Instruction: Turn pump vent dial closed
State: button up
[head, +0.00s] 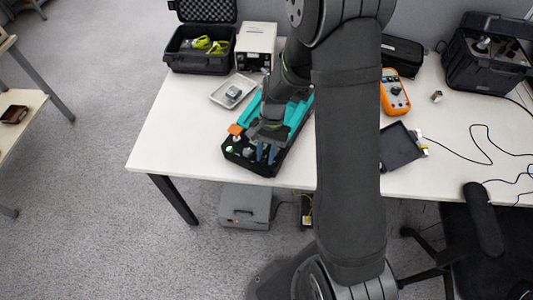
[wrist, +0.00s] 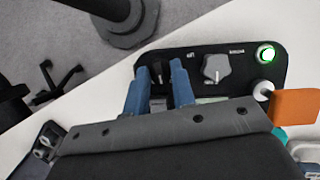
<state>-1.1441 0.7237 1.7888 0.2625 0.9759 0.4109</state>
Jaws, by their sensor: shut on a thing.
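The pump is a black and teal unit (head: 298,113) at the table's front left edge. In the wrist view its black end panel (wrist: 238,54) carries a black dial (wrist: 157,71), a grey pointer dial (wrist: 216,68) and a lit green button (wrist: 265,53). My gripper (head: 265,153) is over this panel. In the wrist view its blue fingers (wrist: 158,76) stand on either side of the black dial and are shut on it. The grey dial is just right of the fingers, untouched. The labels are too small to read, so I cannot tell which dial is the vent.
A white tray (head: 216,98), an open black case (head: 183,63) and a beige box (head: 255,43) are behind. An orange meter (head: 394,92) and dark tray (head: 393,156) lie right of my arm.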

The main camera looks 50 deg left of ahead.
jog(key=n+t+h, duration=0.1)
jog(key=n, duration=0.2)
jog(key=shift+s+a+n, duration=0.1)
jog(key=shift+a+n, duration=0.05)
jog(key=shift+n, duration=0.25)
jog(key=shift+s+n+t+h, duration=0.1)
jog(key=shift+n+t+h, duration=0.4)
jog(key=shift+n, duration=1.3)
jog(key=o, duration=0.9)
jog(key=shift+o, duration=0.2)
jog(key=shift+a+r, duration=0.1)
jog(key=v, duration=1.7)
jog(key=shift+s+r, duration=0.2)
jog(key=shift+s, duration=0.05)
